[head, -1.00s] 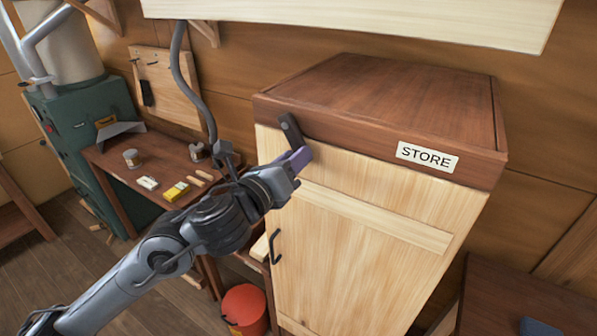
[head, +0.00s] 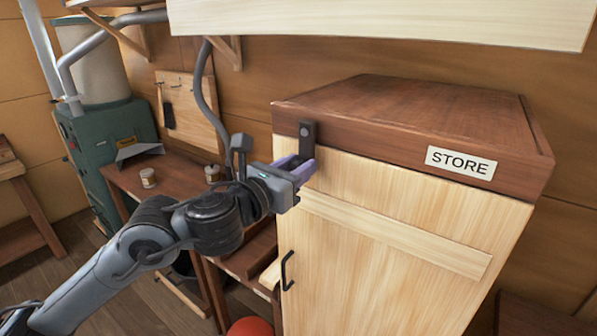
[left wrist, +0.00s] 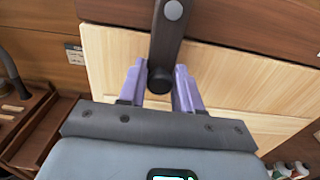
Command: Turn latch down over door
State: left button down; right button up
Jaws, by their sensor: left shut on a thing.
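The dark latch (head: 307,135) is pivoted on the brown top rail of the store cabinet, near its left end. It points nearly straight down, and its lower end lies over the top of the pale door (head: 370,240). My left gripper (head: 305,168) is shut on the latch's lower end. In the left wrist view the purple fingers (left wrist: 160,85) stand on both sides of the latch (left wrist: 168,35), with its round knob between them. The door looks closed. My right gripper is not in view.
A black door handle (head: 287,271) sits below my left gripper. A workbench (head: 175,185) with small jars stands left of the cabinet, beside a green machine (head: 105,150). A pale shelf board (head: 380,20) hangs above. A red bucket (head: 250,327) is on the floor.

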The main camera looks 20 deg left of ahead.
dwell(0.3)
pick_arm(q)
jog(key=c, duration=0.9)
grip_release()
jog(key=shift+c, duration=0.2)
jog(key=v, duration=1)
jog(key=shift+s+a, duration=0.15)
jog(key=shift+s, duration=0.2)
